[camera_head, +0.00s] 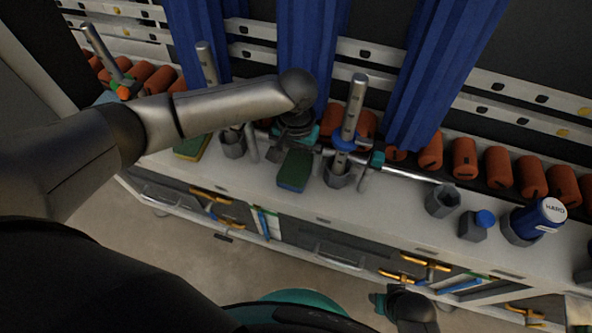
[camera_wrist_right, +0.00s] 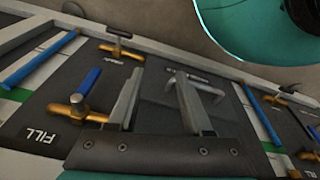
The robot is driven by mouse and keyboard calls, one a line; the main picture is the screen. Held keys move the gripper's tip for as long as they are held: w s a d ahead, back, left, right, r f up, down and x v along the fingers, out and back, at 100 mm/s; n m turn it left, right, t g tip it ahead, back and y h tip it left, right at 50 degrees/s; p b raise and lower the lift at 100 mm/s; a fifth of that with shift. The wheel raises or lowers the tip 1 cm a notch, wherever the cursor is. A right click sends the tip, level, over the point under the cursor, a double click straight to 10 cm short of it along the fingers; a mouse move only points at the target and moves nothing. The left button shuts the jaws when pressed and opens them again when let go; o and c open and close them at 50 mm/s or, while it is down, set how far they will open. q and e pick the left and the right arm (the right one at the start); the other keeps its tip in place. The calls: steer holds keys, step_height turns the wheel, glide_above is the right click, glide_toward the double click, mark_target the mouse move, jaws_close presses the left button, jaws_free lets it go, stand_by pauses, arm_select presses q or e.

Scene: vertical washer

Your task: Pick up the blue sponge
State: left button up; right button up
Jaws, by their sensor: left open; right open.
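A second sponge (camera_head: 190,148), greenish with a yellow side, lies further left, partly hidden by my left arm. My right gripper (camera_head: 385,303) is low at the bottom of the head view, away from the counter top. In the right wrist view my right gripper (camera_wrist_right: 160,100) is open and empty, facing drawer fronts.
A metal post with a blue collar (camera_head: 345,142) stands in a grey holder close right of the sponge. Orange cylinders (camera_head: 465,158) line the back. Drawers with blue-and-yellow handles (camera_wrist_right: 84,97) are below.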

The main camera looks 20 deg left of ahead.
arm_select(q)
steer(key=shift+f+b, duration=0.45)
steer(key=shift+f, duration=0.6)
arm_select(e)
steer(key=shift+w+a+r, duration=0.2)
steer(key=shift+w+r, duration=0.1)
steer(key=shift+r, duration=0.3)
steer(key=shift+w+a+r, duration=0.15)
steer(key=shift+w+r, duration=0.1)
steer(key=shift+r, duration=0.35)
arm_select(q)
steer(key=shift+c, duration=0.2)
steer(key=c, duration=1.1)
